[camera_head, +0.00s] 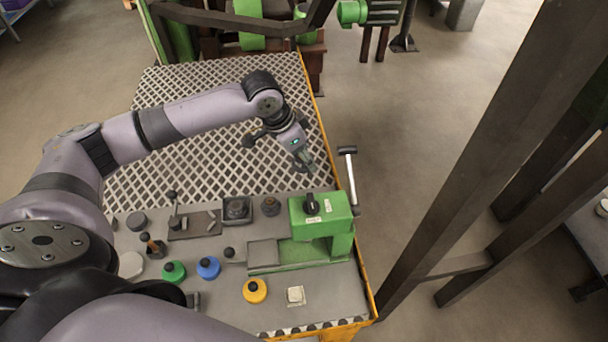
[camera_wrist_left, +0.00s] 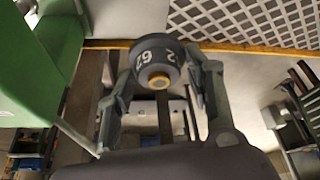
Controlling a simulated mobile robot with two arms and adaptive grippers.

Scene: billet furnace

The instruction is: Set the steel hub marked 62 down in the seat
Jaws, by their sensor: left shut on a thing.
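The steel hub marked 62 (camera_wrist_left: 158,60) is a dark grey round piece with white digits and a small brass-coloured centre. My left gripper (camera_wrist_left: 158,88) is shut on it, one finger on each side, in the left wrist view. In the head view, my left gripper (camera_head: 306,166) hangs over the right part of the grating, behind the green machine; the hub is hard to make out there. A dark square block with a round top (camera_head: 236,208) sits on the bench; I cannot tell whether it is the seat. My right gripper is not in view.
The green machine (camera_head: 322,216) stands at the bench's right edge, and shows at left in the wrist view (camera_wrist_left: 35,65). A hammer (camera_head: 349,172) is beside that edge. Blue (camera_head: 208,268), green (camera_head: 174,271) and yellow (camera_head: 255,291) round pieces stand in front. The grating (camera_head: 200,90) is mostly clear.

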